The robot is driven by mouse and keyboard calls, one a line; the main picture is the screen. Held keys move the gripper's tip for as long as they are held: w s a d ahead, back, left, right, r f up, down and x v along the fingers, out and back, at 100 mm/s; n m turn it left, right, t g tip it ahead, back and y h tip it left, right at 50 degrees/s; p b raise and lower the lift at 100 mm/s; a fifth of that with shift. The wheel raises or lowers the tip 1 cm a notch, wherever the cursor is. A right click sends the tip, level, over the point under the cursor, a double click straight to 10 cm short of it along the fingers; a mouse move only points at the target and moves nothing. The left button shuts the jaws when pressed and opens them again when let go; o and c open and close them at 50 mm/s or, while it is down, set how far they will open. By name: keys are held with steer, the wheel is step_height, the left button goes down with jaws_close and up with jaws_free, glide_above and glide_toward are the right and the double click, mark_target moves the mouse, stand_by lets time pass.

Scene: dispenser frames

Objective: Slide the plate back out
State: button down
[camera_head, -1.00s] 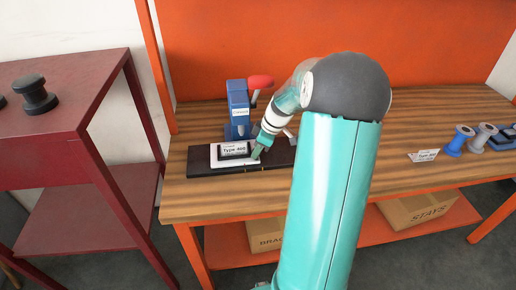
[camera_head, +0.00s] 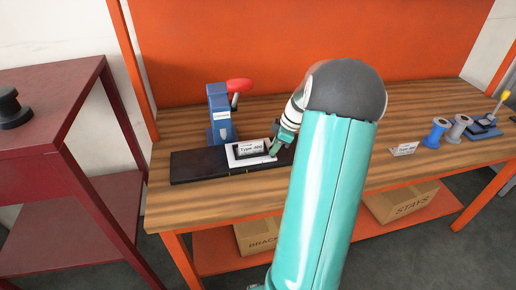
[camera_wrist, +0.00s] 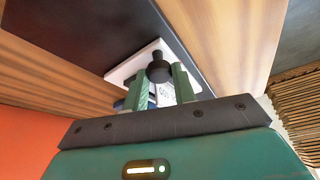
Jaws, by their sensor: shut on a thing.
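The white plate (camera_head: 236,161), with a dark block and a "Type 460" label on it, lies on a long black base (camera_head: 195,169) on the bench. It sits toward the right part of the base, to the front right of a blue press (camera_head: 220,122) with a red handle (camera_head: 239,85). My gripper (camera_head: 275,150) is at the plate's right end. In the wrist view, the green fingers (camera_wrist: 161,88) are closed around a black knob (camera_wrist: 158,71) on the white plate (camera_wrist: 124,72). The grasp itself is hidden in the head view.
The wooden bench (camera_head: 190,205) is clear in front of the base. A dark red table (camera_head: 60,95) is at left. Cardboard boxes (camera_head: 405,203) lie on the lower shelf.

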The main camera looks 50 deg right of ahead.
steer(key=shift+s+d, duration=0.7)
steer(key=shift+d, duration=0.3)
steer(key=shift+s+d, duration=0.65)
steer(key=shift+d, duration=0.3)
steer(key=shift+s+d, duration=0.1)
steer(key=c, duration=1.1)
jaws_free()
steer(key=shift+c, duration=0.2)
steer(key=v, duration=1.3)
steer(key=shift+r, duration=0.35)
steer(key=shift+s, duration=0.2)
